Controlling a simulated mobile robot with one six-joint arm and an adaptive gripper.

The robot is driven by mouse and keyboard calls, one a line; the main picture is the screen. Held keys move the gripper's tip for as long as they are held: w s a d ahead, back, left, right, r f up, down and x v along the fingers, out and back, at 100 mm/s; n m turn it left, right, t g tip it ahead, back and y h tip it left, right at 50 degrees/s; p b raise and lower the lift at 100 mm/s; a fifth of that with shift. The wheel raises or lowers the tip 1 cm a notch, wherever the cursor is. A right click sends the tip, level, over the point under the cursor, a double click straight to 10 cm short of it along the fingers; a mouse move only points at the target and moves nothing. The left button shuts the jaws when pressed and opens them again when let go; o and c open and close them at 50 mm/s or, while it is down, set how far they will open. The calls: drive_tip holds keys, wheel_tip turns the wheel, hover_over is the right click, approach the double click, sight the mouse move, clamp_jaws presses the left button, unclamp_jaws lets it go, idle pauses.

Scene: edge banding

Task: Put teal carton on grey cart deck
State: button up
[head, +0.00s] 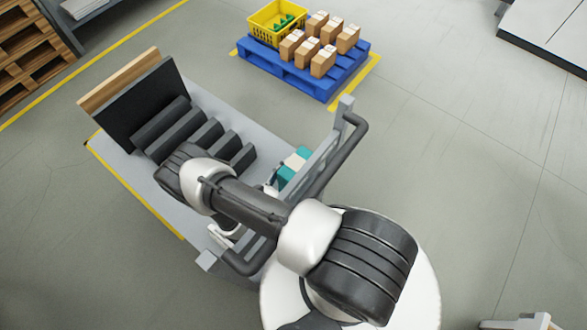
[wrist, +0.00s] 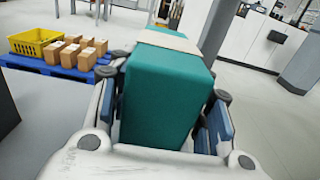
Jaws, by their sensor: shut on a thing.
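The teal carton (head: 286,174) with a pale band shows in the head view beside the cart's handle rail, partly hidden by it. In the wrist view the carton (wrist: 165,100) fills the middle, between the two fingers of my gripper (wrist: 168,88), which is shut on it. In the head view my arm hides most of the gripper. The grey cart deck (head: 150,186) lies below and left of my arm, with a yellow edge. The carton appears over the deck's rail end; I cannot tell whether it touches the deck.
Dark blocks (head: 185,128) and a tall black panel (head: 140,105) stand on the deck's far part. The grey handle rail (head: 325,152) rises close to the carton. A blue pallet (head: 290,72) holds a yellow crate (head: 268,20) and several brown boxes. Bare deck shows at front left.

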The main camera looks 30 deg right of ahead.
drive_tip(key=shift+s+a+r, duration=0.1)
drive_tip(key=shift+r, duration=0.05)
drive_tip(key=o, duration=1.3)
